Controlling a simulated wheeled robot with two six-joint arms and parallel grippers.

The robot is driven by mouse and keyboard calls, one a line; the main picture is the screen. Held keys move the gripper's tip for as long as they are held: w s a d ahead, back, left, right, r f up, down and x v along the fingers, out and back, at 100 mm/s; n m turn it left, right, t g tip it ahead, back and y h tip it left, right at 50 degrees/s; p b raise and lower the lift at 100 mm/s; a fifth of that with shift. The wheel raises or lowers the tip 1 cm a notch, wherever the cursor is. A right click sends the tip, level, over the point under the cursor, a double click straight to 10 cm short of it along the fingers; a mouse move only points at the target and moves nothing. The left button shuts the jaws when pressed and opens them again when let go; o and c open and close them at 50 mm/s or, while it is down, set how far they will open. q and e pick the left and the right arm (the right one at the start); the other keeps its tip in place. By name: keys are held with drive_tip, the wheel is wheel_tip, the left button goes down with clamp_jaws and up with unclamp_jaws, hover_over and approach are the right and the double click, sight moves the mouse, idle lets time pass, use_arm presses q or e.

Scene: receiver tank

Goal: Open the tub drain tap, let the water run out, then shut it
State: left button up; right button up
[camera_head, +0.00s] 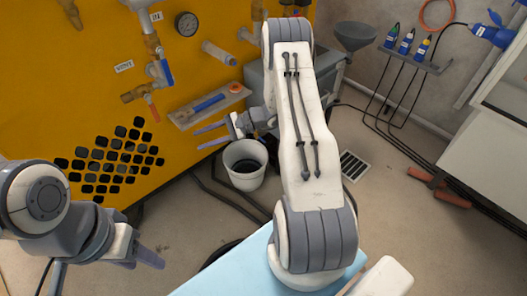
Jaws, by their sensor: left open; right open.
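A brass tap (133,95) with a red lever (152,108) sticks out of the yellow panel at the left. A blue-handled valve (165,73) sits just above it on the same pipework. I cannot tell which is the tub drain tap. A white tub (244,178) with dark contents stands on the floor in the middle. My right gripper (211,136) is open and empty, pointing left, above and left of the tub and below the small shelf. My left gripper (136,259) is open at the lower left, low in the picture and apart from the taps; its fingers are partly hidden.
A grey shelf (181,117) with a blue tool is fixed to the yellow panel (60,90). A pressure gauge (187,24) and pipe stubs are above. Hoses lie on the floor near a drain grate (354,166). A grey funnel (355,32) is at the back.

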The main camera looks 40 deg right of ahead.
drive_tip(key=d+f+m+t+h+b, duration=0.35)
drive_tip(key=d+f+m+t, duration=0.4)
drive_tip(key=d+f, duration=0.65)
drive_tip(key=m+t+h+b, duration=0.35)
drive_tip(key=m+h, duration=0.25)
drive_tip(key=h, duration=0.3)
approach(262, 140)
drive_tip(key=shift+t+y, duration=0.25)
drive_tip(key=shift+t, duration=0.05)
drive_tip(key=w+b, duration=0.1)
drive_tip(key=w, duration=0.1)
drive_tip(key=w+b, duration=0.1)
drive_tip(key=w, duration=0.2)
drive_tip(key=w+b, duration=0.1)
drive_tip(key=w, duration=0.1)
drive_tip(key=shift+w+a+f, duration=0.2)
drive_tip(key=shift+w+f, duration=0.1)
drive_tip(key=shift+f, duration=0.05)
use_arm(q)
wheel_tip(262, 140, down, 12)
use_arm(e)
drive_tip(key=shift+w+r, duration=0.1)
drive_tip(key=shift+w, duration=0.3)
clamp_jaws()
